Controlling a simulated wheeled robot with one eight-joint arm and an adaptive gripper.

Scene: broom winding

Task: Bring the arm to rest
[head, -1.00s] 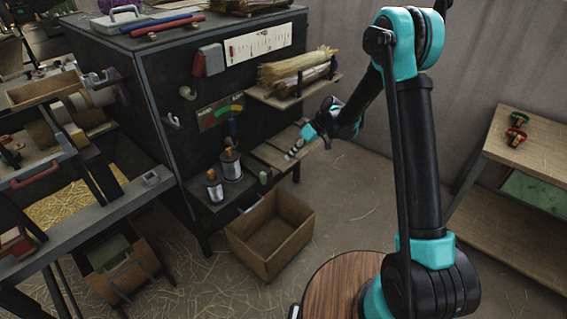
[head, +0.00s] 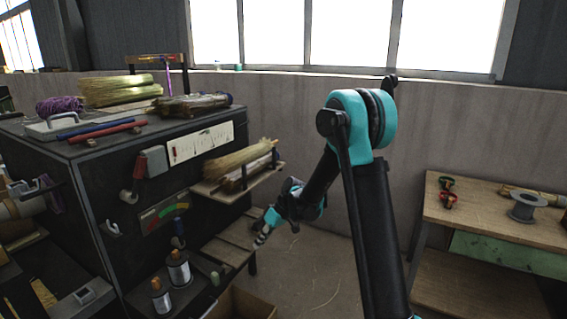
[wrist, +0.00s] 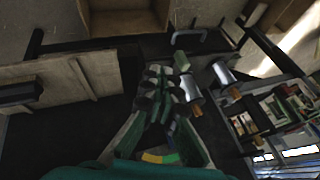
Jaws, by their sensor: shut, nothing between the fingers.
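My arm stands in the right half of the head view, with its elbow raised and its forearm reaching down and away. My gripper (head: 262,239) is at the end of it, beside the dark cabinet (head: 85,190) and near the low wooden shelf (head: 228,250). In the wrist view my gripper (wrist: 163,98) shows in the middle, its fingers together with nothing held. The low shelf also shows at the left of the wrist view (wrist: 70,82). I cannot tell from these views whether the gripper touches anything.
Two metal cans (head: 178,268) stand on the cabinet's lower ledge. Straw bundles (head: 240,163) lie on an upper shelf. A cardboard box (head: 240,303) sits on the floor below. A wooden workbench (head: 490,215) stands at the right. Open floor (head: 325,280) lies between.

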